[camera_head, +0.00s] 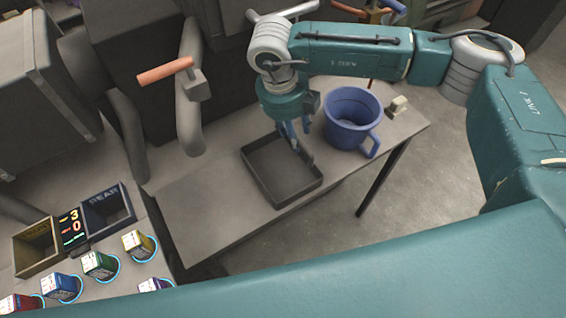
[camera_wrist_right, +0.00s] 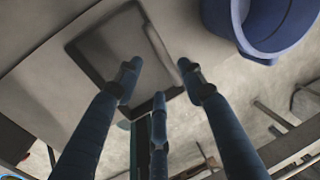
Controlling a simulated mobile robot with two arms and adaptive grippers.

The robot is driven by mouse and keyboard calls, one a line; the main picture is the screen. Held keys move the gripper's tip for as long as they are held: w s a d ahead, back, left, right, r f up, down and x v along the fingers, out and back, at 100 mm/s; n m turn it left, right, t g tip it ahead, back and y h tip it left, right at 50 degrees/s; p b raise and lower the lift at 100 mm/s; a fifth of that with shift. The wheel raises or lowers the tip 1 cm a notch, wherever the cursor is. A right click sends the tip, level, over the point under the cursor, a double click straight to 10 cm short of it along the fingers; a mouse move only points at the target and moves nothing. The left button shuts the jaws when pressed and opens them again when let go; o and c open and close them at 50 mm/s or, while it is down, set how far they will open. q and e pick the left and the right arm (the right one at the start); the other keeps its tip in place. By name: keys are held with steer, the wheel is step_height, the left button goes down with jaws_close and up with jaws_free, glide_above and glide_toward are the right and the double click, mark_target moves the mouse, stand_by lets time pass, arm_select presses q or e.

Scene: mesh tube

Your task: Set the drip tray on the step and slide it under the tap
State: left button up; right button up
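The tap, a thick grey pipe (camera_head: 189,120) with an orange handle (camera_head: 165,72), hangs down over the step to the left of the tray. My right gripper (camera_head: 296,143) points down at the tray's back right wall. In the right wrist view its fingers (camera_wrist_right: 160,88) are spread, one over the tray (camera_wrist_right: 105,45) and one outside its wall. Whether any finger touches the wall is unclear. My left gripper is out of view.
The blue bucket (camera_head: 352,118) with a handle stands close to the right of my gripper; it also shows in the wrist view (camera_wrist_right: 265,25). A small pale block (camera_head: 398,105) is behind it. Bins (camera_head: 107,208) and coloured cans (camera_head: 138,243) occupy the lower left. The step's left part is bare.

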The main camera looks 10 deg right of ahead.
mark_target(299, 142)
steer(key=f+p, duration=0.1)
steer(key=d+f+p, duration=0.1)
steer(key=f, duration=0.1)
steer(key=f+p, duration=0.1)
steer(key=f, duration=0.1)
steer(key=shift+w+d+f, duration=0.25)
steer(key=shift+w+d, duration=0.05)
steer(key=shift+d, duration=0.1)
steer(key=shift+w+f, duration=0.1)
steer(key=shift+f, duration=0.2)
jaws_close()
